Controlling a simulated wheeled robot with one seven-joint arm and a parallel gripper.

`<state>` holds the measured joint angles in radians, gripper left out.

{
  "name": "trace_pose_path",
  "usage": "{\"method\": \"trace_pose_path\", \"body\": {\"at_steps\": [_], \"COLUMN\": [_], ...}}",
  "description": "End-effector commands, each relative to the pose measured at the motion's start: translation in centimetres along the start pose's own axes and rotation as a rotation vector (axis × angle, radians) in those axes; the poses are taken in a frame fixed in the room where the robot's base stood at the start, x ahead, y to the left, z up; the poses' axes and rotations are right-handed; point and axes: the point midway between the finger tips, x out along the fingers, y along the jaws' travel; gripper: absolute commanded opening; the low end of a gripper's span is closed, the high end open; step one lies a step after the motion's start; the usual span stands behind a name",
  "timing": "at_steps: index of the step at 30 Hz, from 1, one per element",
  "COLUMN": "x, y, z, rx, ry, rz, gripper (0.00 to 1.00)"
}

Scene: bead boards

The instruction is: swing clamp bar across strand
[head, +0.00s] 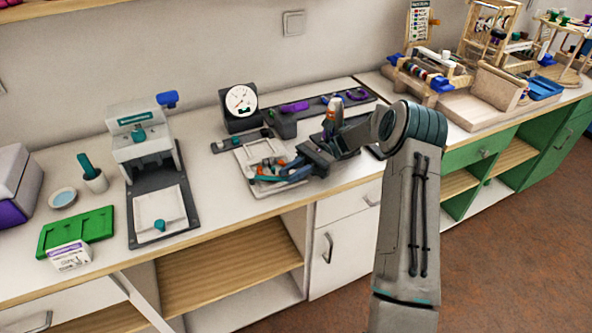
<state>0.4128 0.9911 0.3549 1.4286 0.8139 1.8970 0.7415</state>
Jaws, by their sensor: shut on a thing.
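A pale bead board (244,163) lies on the white bench left of centre, with small orange and blue parts on its right side. My gripper (284,172) reaches in low from the right and is over the board's right part. It is shut on what looks like the clamp bar, which the fingers mostly hide. The strand is too small to make out, so I cannot tell whether the bar lies across it.
A round dial gauge (240,101) stands just behind the board. A dark rail with purple parts (295,107) runs behind my gripper. Bare bench lies in front of the board.

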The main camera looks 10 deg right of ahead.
Motion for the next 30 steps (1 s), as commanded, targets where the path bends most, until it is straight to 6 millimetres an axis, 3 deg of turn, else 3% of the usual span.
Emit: {"method": "trace_pose_path", "body": {"at_steps": [9, 10, 12, 23, 30], "x": [0.1, 0.1, 0.0, -0.1, -0.3], "y": [-0.1, -0.1, 0.0, 0.0, 0.4], "z": [0.0, 0.0, 0.0, 0.6, 4.7], "rx": [-0.002, -0.002, -0.002, -0.002, -0.003], "ry": [-0.002, -0.002, -0.002, 0.0, 0.001], "rz": [0.0, 0.0, -0.001, -0.004, -0.002], "gripper": [0.0, 0.22, 0.36, 0.36, 0.36]}}
